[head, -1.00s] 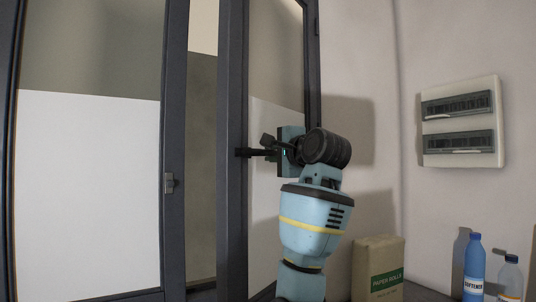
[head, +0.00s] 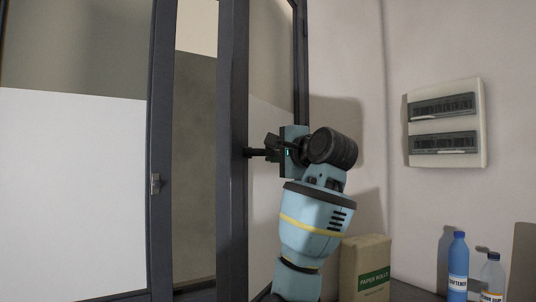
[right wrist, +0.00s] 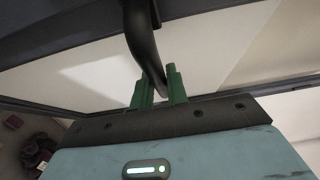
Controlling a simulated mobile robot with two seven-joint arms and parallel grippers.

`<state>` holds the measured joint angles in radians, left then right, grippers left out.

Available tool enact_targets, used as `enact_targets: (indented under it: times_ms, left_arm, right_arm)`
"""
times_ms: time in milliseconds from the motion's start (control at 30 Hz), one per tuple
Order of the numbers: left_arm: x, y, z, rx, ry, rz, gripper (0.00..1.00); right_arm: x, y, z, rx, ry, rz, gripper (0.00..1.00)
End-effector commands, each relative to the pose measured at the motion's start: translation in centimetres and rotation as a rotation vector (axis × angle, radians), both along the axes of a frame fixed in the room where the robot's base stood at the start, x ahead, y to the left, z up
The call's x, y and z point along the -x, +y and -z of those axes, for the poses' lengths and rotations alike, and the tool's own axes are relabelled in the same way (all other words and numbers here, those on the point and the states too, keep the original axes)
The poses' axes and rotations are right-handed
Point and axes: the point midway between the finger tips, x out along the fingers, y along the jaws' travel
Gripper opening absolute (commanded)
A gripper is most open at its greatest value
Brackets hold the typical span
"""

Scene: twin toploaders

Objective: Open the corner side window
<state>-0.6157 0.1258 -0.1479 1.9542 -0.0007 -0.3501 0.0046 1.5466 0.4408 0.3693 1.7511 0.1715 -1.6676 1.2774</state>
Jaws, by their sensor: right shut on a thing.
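The corner side window sash (head: 233,200) is dark-framed and stands ajar, swung into the room from the dark post (head: 161,220). A gap shows between the post and the sash. Its black handle (head: 253,152) sticks out from the sash's free upright; it also shows in the right wrist view (right wrist: 143,45). My right gripper (head: 268,154) is shut on this handle. In the right wrist view, its green fingers (right wrist: 160,88) sit on either side of the handle's end. My left gripper is not in view.
A paper rolls box (head: 365,268), a blue softener bottle (head: 458,265) and a clear bottle (head: 492,275) stand at the lower right. A white wall panel (head: 446,123) hangs above them. Another window pane (head: 70,190) with a small latch (head: 155,184) is at left.

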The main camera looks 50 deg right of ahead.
Motion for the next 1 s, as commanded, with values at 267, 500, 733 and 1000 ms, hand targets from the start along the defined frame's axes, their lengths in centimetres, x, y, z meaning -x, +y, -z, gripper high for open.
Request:
enact_targets:
  times_ms: [267, 500, 733, 1000]
  left_arm:
    - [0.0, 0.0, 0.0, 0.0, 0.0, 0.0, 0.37]
    - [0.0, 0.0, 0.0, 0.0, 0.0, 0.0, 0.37]
    - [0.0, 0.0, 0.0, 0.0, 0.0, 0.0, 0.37]
    - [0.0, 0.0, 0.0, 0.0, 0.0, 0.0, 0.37]
  right_arm:
    - [0.4, -0.2, 0.0, -0.001, -0.001, 0.003, 0.0]
    - [1.1, -0.5, -0.1, -0.001, -0.003, 0.004, 0.0]
    - [2.3, -1.0, -0.1, -0.001, -0.003, 0.005, 0.0]
    - [2.9, -1.3, 0.0, -0.001, -0.001, 0.003, 0.0]
